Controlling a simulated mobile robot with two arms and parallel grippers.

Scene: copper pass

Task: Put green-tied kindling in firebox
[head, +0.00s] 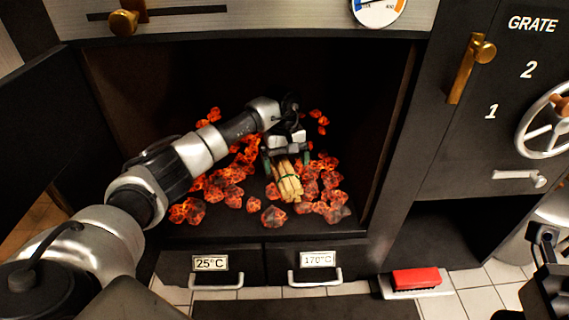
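The kindling bundle (289,187), pale sticks with a green tie, lies inside the firebox (240,80) among glowing coals, toward the front of its floor. My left arm reaches through the open front. My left gripper (287,160) is at the bundle's far end, with its fingers spread apart on either side of the sticks. The fingers look wider than the bundle, with a gap showing, so it appears open. The wrist hides part of the bundle's far end. My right gripper (545,265) shows partly at the right edge, and its fingers are not clear.
Glowing coals (228,180) cover much of the firebox floor. The firebox door (45,120) stands open at left. Two drawers below read 25°C (210,263) and 170°C (318,259). A red brush (415,279) lies low right. A handwheel (550,120) and GRATE lever (470,68) are at right.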

